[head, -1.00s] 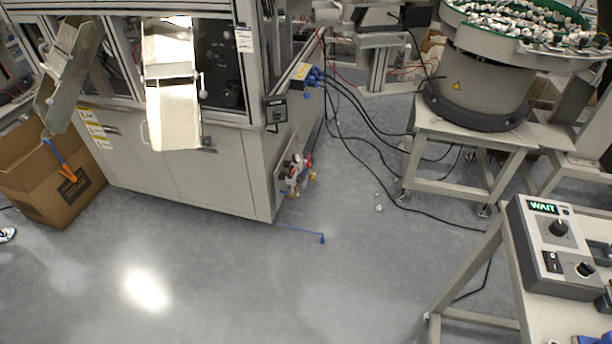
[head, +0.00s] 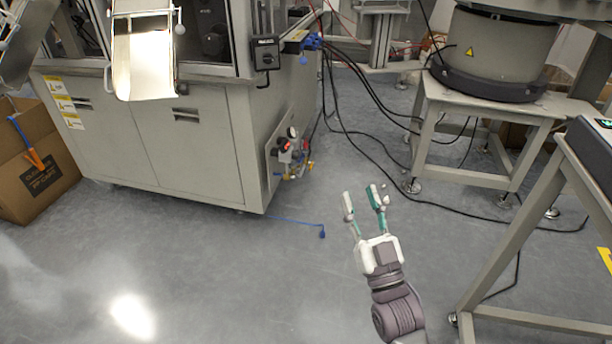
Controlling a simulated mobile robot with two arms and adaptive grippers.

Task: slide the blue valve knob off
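A small valve and regulator group (head: 288,152) is mounted low on the right side of the grey machine cabinet. It has red and dark parts and brass fittings; a small blue part (head: 277,174) shows at its lower left, too small to tell if it is the knob. My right gripper (head: 362,196) is open and empty, its two fingers apart, pointing away from me over the floor. In the picture it is right of and below the valve group and apart from it. My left gripper is not in view.
A blue hose with a blue end piece (head: 322,232) lies on the floor by the cabinet (head: 195,140). Black cables (head: 345,125) cross the floor behind my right gripper. A feeder stand (head: 470,178) and a table frame (head: 520,235) stand at right. The front floor is clear.

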